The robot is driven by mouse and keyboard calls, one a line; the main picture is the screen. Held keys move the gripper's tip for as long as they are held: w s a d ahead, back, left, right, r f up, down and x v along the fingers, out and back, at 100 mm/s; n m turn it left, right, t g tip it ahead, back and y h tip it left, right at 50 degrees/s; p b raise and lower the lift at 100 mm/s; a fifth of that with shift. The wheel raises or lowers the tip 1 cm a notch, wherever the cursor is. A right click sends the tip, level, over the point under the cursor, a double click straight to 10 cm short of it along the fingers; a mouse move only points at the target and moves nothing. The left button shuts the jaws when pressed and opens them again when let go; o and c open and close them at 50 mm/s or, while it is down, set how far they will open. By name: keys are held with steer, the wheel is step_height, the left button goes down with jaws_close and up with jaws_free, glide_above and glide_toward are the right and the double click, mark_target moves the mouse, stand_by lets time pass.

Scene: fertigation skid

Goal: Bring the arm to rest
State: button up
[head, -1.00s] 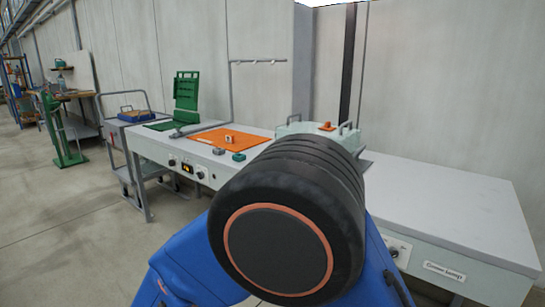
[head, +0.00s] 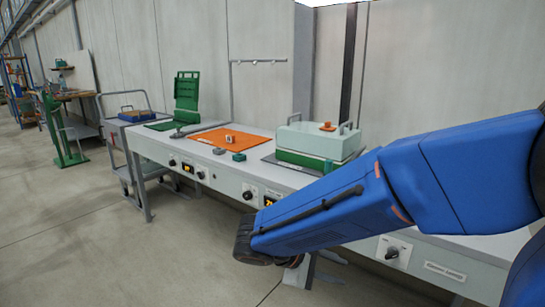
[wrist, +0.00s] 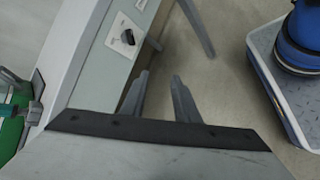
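My arm crosses the right half of the head view as blue links, reaching down and left to a black joint in front of the bench (head: 225,177). Beyond that joint, my gripper's grey parts show low by the bench front, partly hidden by the arm. In the wrist view my gripper (wrist: 159,97) has its two grey fingers apart, with only floor between them. It is empty and beside the bench front, where a dark knob (wrist: 127,37) shows. The fingers touch nothing that I can see.
A green upright fixture (head: 187,91) and a trolley (head: 123,113) are to the left. The floor at front left is clear.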

steer(key=s+d+r+m+t+y, duration=0.1)
steer(key=s+d+r+m+y, duration=0.1)
steer(key=s+d+m+y, duration=0.8)
steer(key=s+d+m, duration=0.1)
steer(key=s+d, duration=0.2)
steer(key=s, duration=0.2)
steer(key=shift+s+r, duration=0.2)
steer(key=shift+s, duration=0.2)
